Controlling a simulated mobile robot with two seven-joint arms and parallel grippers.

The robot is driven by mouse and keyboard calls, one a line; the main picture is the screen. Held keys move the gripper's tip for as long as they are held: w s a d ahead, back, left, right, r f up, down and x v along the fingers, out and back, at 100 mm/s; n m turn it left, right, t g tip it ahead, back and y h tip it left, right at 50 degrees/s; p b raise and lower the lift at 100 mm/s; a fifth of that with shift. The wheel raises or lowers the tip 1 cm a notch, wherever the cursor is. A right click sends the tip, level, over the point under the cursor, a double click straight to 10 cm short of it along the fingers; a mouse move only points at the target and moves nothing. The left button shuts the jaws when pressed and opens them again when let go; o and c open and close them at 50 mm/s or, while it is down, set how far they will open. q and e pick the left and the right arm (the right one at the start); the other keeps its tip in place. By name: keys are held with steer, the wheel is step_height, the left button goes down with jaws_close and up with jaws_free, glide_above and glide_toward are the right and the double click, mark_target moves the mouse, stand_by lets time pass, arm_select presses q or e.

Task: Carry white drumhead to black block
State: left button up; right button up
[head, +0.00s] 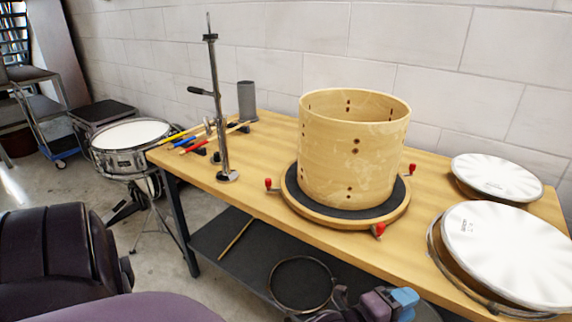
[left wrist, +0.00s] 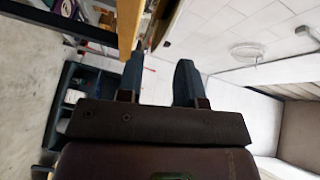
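Two round white drumheads are at the right of the bench in the head view. The nearer white drumhead (head: 515,252) lies over a metal hoop at the front edge, and the farther white drumhead (head: 497,177) lies behind it. Small black pieces (head: 216,157) lie by the sticks and the grey cylinder; I cannot tell which is the black block. My left gripper (head: 402,300) is at the bottom of the head view, in front of the bench and apart from both drumheads. In the left wrist view its two dark fingers (left wrist: 160,85) are apart with nothing between them. My right gripper does not show.
A wooden drum shell (head: 352,150) stands on a round black-topped base (head: 340,214) with red-handled clamps mid-bench. A metal post (head: 217,110) and a grey cylinder (head: 246,101) stand to its left. A snare drum (head: 132,134) stands beyond the bench's left end. A hoop (head: 301,284) lies on the lower shelf.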

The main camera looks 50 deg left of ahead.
arm_select(q)
steer(key=s+a+f+n+g+y, duration=0.2)
steer(key=s+a+f+n, duration=0.3)
steer(key=s, duration=0.6)
steer(key=s+a+f+n+g+y, duration=0.2)
steer(key=s+a+f+n+g, duration=0.2)
steer(key=s+f+n, duration=0.6)
steer(key=s+a+n, duration=0.1)
steer(key=s+n, duration=0.1)
steer(key=shift+a+n+y, duration=0.3)
steer(key=shift+a, duration=0.05)
steer(key=shift+s, duration=0.1)
